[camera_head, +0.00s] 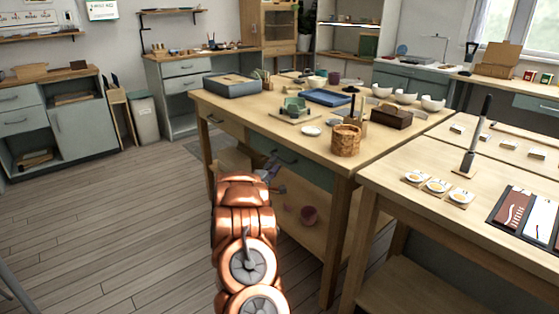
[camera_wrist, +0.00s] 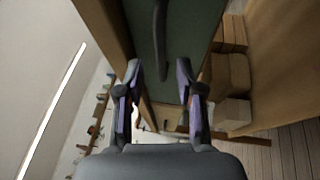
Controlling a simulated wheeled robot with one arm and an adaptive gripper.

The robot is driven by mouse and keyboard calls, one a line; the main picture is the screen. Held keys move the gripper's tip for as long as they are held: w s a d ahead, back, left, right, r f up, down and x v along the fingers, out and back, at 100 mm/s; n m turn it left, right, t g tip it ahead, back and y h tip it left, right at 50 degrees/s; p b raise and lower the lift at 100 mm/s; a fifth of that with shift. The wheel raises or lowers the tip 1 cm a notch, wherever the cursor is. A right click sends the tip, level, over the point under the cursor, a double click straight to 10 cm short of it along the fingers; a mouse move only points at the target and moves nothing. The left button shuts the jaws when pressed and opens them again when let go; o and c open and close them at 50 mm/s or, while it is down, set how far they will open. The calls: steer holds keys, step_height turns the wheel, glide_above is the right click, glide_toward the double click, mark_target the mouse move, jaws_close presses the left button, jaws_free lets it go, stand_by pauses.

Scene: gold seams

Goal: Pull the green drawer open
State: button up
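The green drawer (camera_head: 302,169) is in the front side of the middle wooden table, and its front looks flush with the table. Its dark bar handle (camera_head: 284,157) shows in the head view. In the wrist view the drawer front (camera_wrist: 190,40) fills the top middle, with the curved handle (camera_wrist: 160,42) running up and down on it. My gripper (camera_wrist: 159,76) is open and empty, its two fingers on either side of the handle's line. The fingertips look short of the handle. In the head view my gripper (camera_head: 269,170) is small and partly hidden behind my copper arm.
The wooden table (camera_head: 240,103) carries a woven basket (camera_head: 345,141), trays and bowls. Another table (camera_head: 400,178) stands close on the right. The floor on the left is clear.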

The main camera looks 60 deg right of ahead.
steer(key=shift+b+x, duration=0.3)
steer(key=shift+x, duration=2.05)
steer(key=shift+f, duration=0.15)
steer(key=shift+c, duration=0.2)
jaws_close()
